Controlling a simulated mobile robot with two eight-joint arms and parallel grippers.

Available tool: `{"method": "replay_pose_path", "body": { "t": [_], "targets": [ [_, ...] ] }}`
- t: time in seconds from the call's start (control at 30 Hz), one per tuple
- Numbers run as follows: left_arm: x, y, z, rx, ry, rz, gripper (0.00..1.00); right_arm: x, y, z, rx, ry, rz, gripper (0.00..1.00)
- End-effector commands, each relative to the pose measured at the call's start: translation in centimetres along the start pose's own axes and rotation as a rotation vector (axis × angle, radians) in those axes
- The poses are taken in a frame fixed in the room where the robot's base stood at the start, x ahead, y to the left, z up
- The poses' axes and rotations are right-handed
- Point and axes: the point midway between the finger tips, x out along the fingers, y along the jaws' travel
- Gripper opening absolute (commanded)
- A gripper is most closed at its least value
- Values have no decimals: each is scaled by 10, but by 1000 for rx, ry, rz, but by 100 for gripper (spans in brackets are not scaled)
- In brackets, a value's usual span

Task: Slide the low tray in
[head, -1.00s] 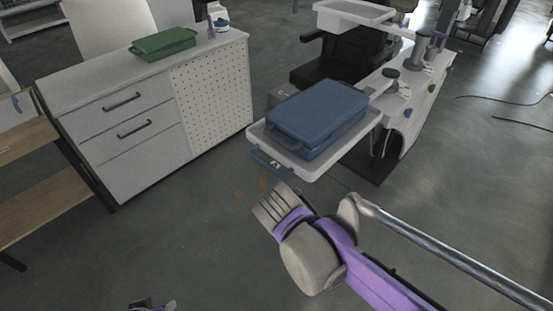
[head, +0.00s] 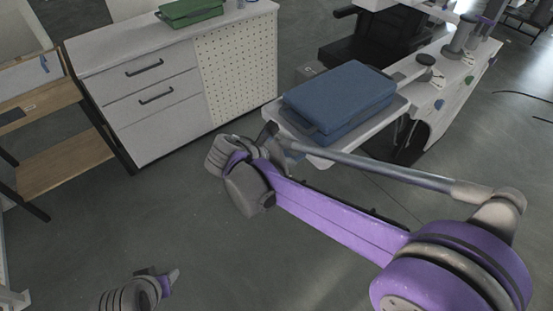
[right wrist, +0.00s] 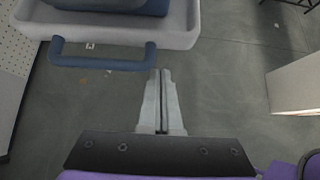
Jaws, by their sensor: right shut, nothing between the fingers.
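The low tray is white and sticks out from the white column unit, with its rim (head: 375,128) showing in the head view and its front wall (right wrist: 120,33) in the right wrist view. A blue case (head: 340,97) lies on it. The tray's blue handle (right wrist: 100,64) shows in the right wrist view; in the head view my right arm covers its place. My right gripper (right wrist: 160,73) is shut and empty, its tips just below the handle's right end in that picture; contact is unclear. My left gripper (head: 170,277) is low at the bottom left, its jaws unclear.
A white drawer cabinet (head: 155,100) with a pegboard panel stands left of the tray, with a green case (head: 190,10) on top. A wooden shelf (head: 75,148) is at far left. A black chair (head: 370,40) stands behind the tray. The floor in front is clear.

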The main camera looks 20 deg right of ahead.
Motion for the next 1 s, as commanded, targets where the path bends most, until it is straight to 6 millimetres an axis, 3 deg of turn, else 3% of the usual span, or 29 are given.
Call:
{"method": "replay_pose_path", "body": {
  "t": [0.07,0.3,0.83,1.0],
  "targets": [
    [0,0,0,0,0,0,50,17,0,0,3,0,-2,0],
    [-7,0,-7,0,6,0,50,37,0,24,3,1,0,0],
    [-7,0,-7,0,6,0,50,43,0,28,1,1,1,0],
    [-5,0,-5,0,4,0,50,54,-1,37,4,0,-1,0]
  ]
}}
